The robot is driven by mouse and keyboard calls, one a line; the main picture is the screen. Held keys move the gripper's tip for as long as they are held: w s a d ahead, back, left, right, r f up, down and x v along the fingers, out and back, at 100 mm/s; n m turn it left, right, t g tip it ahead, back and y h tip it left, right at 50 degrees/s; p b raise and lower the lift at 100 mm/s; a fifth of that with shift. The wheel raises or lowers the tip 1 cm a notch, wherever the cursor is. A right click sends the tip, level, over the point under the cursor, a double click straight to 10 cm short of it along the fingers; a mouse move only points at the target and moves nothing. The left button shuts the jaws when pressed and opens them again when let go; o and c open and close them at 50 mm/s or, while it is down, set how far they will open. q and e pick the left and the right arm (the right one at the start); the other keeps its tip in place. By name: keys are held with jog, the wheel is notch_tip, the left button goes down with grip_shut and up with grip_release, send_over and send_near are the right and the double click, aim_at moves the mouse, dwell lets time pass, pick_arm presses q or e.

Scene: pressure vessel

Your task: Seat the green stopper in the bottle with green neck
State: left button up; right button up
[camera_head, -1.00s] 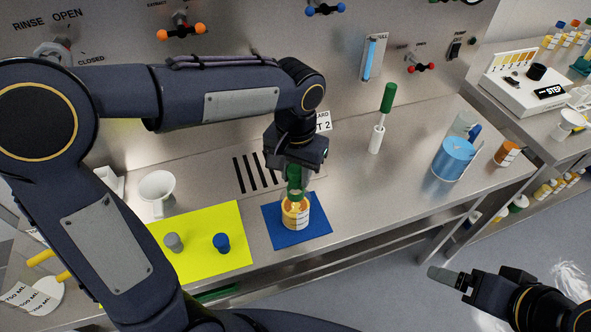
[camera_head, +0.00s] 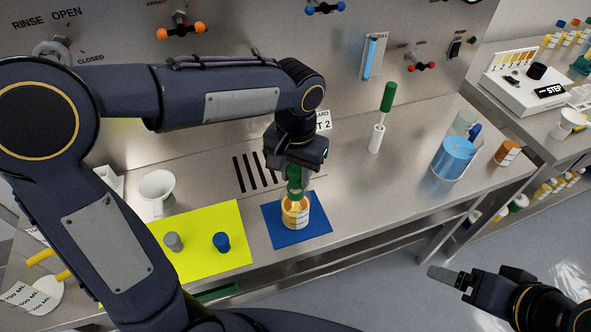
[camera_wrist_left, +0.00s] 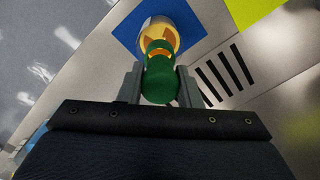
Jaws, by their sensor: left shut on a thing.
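My left gripper (camera_head: 297,172) is shut on the green stopper (camera_head: 293,187) and points down over the bottle. The stopper also shows between the two grey fingers in the left wrist view (camera_wrist_left: 158,82). The bottle (camera_head: 295,216), amber-yellow with a white label, stands upright on a blue mat (camera_head: 318,231). The stopper's lower end is at the bottle's mouth, in line with it; how deep it sits I cannot tell. The neck is mostly hidden by the stopper. In the wrist view the bottle (camera_wrist_left: 173,36) lies just beyond the stopper. My right gripper (camera_head: 455,280) is far off at the lower right.
A yellow-green mat (camera_head: 205,262) to the left holds a grey stopper (camera_head: 173,242) and a blue stopper (camera_head: 221,242). A white cup (camera_head: 158,188) stands behind. A green-handled brush (camera_head: 387,98) and a blue container (camera_head: 454,158) stand to the right. The bench between is clear.

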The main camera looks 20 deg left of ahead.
aim_at(295, 169)
pick_arm(q)
jog(key=shift+f+b, duration=0.75)
jog(key=shift+f, duration=0.4)
jog(key=o, duration=1)
jog(key=shift+o, duration=0.2)
notch_tip(295, 169, up, 8)
jog(key=shift+f, duration=0.1)
